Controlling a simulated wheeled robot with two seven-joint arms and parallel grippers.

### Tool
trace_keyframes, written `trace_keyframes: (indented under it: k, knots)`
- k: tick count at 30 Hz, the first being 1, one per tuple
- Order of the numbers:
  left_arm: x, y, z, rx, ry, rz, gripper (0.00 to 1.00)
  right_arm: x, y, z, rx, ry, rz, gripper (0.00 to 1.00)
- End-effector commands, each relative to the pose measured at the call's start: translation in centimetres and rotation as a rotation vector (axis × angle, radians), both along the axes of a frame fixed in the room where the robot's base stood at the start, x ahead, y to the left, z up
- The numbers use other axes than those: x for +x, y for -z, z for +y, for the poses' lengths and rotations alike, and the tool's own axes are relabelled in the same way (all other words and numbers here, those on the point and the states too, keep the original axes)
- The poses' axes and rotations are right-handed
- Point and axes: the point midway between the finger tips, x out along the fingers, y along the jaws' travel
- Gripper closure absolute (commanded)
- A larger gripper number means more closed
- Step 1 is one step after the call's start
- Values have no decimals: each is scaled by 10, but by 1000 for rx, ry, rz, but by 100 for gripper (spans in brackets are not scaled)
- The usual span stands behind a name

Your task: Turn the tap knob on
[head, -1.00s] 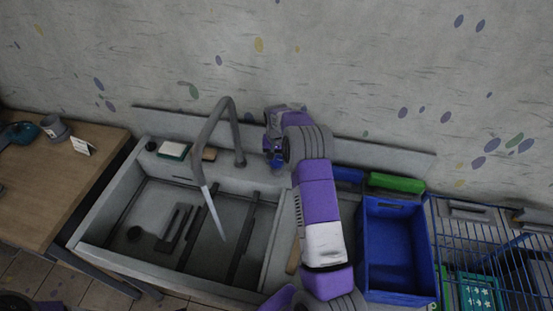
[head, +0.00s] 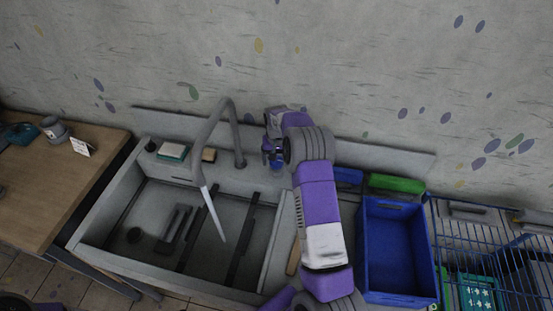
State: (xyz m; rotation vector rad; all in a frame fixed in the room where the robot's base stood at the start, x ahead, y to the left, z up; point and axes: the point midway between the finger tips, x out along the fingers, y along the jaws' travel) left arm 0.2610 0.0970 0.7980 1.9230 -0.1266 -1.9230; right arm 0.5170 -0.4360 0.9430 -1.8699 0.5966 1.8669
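The grey tap (head: 212,124) arches over the sink (head: 150,208), and a pale stream (head: 213,212) comes from its spout. A small blue thing, perhaps the tap knob (head: 277,161), shows right of the tap's base, under my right gripper (head: 270,155). My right gripper points down at the back rim of the sink, with its fingers close to or touching the blue thing. The fingers are small and dark here, and I cannot tell whether they are apart or closed. My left gripper is not in view.
A blue bin (head: 396,252) stands right of my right arm, with a green item (head: 396,184) behind it. A blue wire basket (head: 482,255) is at the far right. A wooden table (head: 60,180) is at the left.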

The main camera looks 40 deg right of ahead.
Motion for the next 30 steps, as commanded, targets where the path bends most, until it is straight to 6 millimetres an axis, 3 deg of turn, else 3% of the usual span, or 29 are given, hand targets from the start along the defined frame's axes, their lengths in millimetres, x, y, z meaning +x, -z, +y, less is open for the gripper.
trace_keyframes:
  k: [8, 21, 30]
  knots:
    - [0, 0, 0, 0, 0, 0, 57, 0, -5, 0, 0, 1, 0, 19]
    - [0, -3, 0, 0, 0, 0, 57, 0, -70, 0, -1, 0, -1, 19]
    - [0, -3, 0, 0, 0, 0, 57, 0, -76, 0, 0, 0, 0, 19]
